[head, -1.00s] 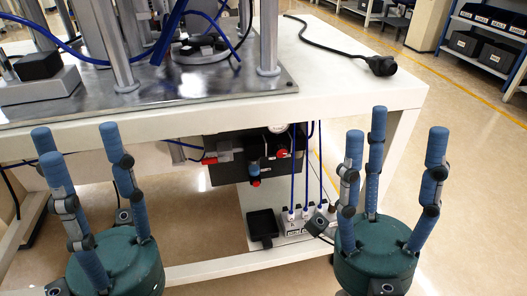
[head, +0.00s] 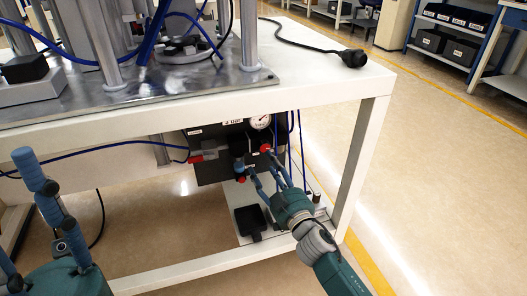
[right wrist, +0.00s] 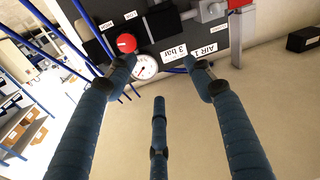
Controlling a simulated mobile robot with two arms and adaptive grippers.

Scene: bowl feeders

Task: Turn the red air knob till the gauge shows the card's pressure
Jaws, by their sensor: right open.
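The red air knob (head: 265,148) is on a dark panel under the bench top; it also shows in the right wrist view (right wrist: 126,43). The round white gauge (head: 260,121) is beside it, and also in the right wrist view (right wrist: 145,66); its needle is too small to read. A white card reading "3 bar" (right wrist: 174,53) is next to the gauge. My right gripper (head: 262,168) is open, its blue fingers spread in front of the panel, one fingertip close to the knob; contact cannot be told. My left gripper (head: 25,215) is open, empty and partly cut off at the left.
A label "AIR 1" (right wrist: 207,52) is on the panel. Blue hoses hang near the panel. The bench leg (head: 360,155) stands right of my right arm. A black tray (head: 250,220) is on the lower shelf.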

